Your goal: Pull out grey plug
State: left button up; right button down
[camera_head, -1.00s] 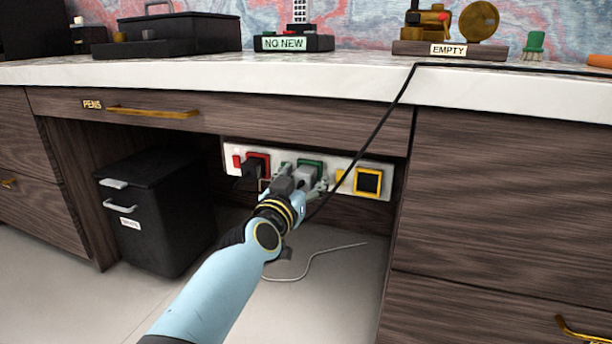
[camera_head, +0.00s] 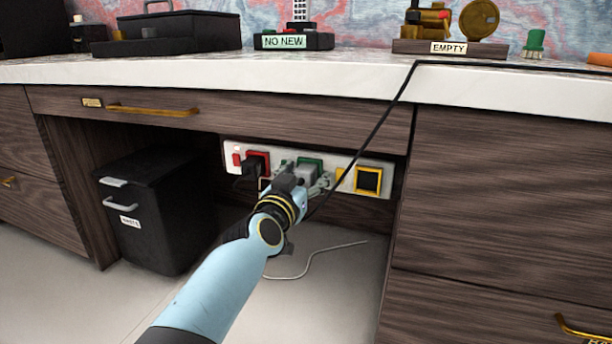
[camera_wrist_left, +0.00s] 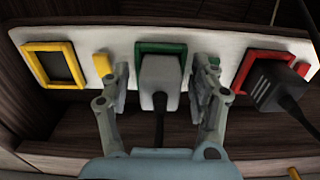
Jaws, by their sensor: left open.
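The grey plug (camera_wrist_left: 160,82) sits in the green-framed socket (camera_wrist_left: 174,48) of a white power strip, with its dark cord hanging down. It also shows in the head view (camera_head: 306,172), partly hidden by my gripper. My left gripper (camera_wrist_left: 160,90) is open, with one finger on each side of the grey plug; I cannot tell whether either finger touches it. In the head view my left gripper (camera_head: 303,178) reaches up to the strip from below. My right gripper is out of view.
A black plug (camera_wrist_left: 274,84) sits in the red-framed socket beside it. The yellow-framed socket (camera_head: 368,181) is empty. A black bin (camera_head: 150,215) stands left under the desk. A black cable (camera_head: 382,120) hangs from the desktop, and a pale cord (camera_head: 322,255) lies on the floor.

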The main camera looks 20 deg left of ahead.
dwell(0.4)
pick_arm(q)
jog(key=c, duration=1.2)
jog(key=o, duration=1.5)
jog(key=s, duration=1.2)
jog(key=shift+a, duration=0.2)
